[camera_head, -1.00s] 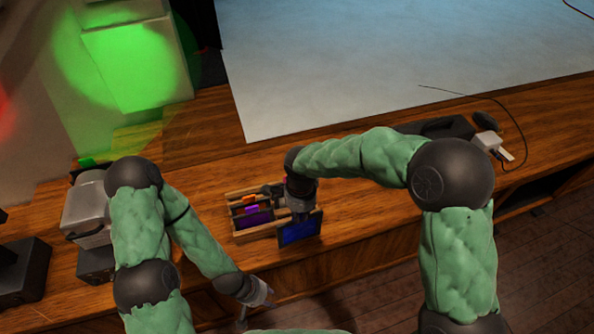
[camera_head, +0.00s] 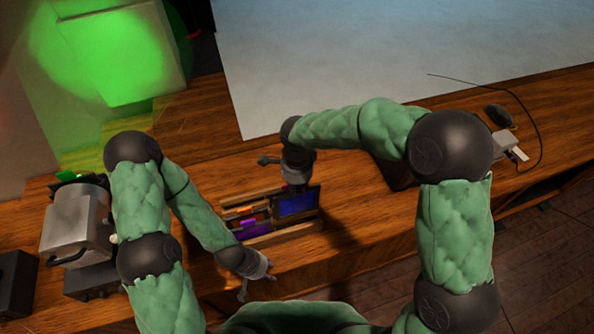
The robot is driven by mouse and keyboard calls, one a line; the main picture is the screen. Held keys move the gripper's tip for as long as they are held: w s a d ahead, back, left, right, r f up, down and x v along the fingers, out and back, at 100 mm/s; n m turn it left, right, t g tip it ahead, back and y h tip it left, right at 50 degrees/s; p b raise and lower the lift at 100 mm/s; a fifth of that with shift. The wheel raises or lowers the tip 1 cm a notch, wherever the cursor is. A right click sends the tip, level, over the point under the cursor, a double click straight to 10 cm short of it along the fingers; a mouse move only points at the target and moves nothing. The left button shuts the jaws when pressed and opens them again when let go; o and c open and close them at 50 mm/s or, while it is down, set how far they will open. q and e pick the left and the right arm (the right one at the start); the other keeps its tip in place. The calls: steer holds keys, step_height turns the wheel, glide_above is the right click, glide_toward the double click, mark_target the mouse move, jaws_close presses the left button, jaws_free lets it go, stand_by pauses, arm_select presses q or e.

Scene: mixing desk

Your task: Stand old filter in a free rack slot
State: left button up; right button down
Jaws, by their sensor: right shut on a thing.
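My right gripper (camera_head: 294,184) is shut on a framed dark blue filter (camera_head: 298,203), held roughly upright at the right end of the wooden rack (camera_head: 284,235). The filter's lower edge is behind or just above the rack's front rail; I cannot tell whether it sits in a slot. My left gripper (camera_head: 257,286) is open and empty, low in front of the desk edge, apart from the rack.
A grey metal machine (camera_head: 78,225) stands on the desk at the left, near my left arm. A black mouse (camera_head: 499,117) and a white box (camera_head: 506,143) with a cable lie at the far right. The desk behind the rack looks clear.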

mark_target(296, 200)
steer(key=shift+w, duration=0.25)
steer(key=shift+s+f+b, duration=0.15)
steer(key=shift+f+b, duration=0.25)
steer(key=shift+f, duration=0.15)
arm_select(q)
steer(key=shift+w+f+b, duration=0.2)
steer(key=shift+f+b, duration=0.55)
steer(key=shift+f, duration=0.35)
arm_select(e)
steer(key=shift+f, duration=1.75)
arm_select(q)
steer(key=shift+f+b, duration=0.3)
steer(key=shift+f+b, duration=1.65)
arm_select(e)
steer(key=shift+f, duration=1.65)
arm_select(q)
steer(key=shift+s+f, duration=0.1)
steer(key=shift+f, duration=0.1)
arm_select(e)
steer(key=shift+a+f, duration=0.1)
steer(key=shift+f, duration=0.05)
arm_select(q)
steer(key=shift+w, duration=0.25)
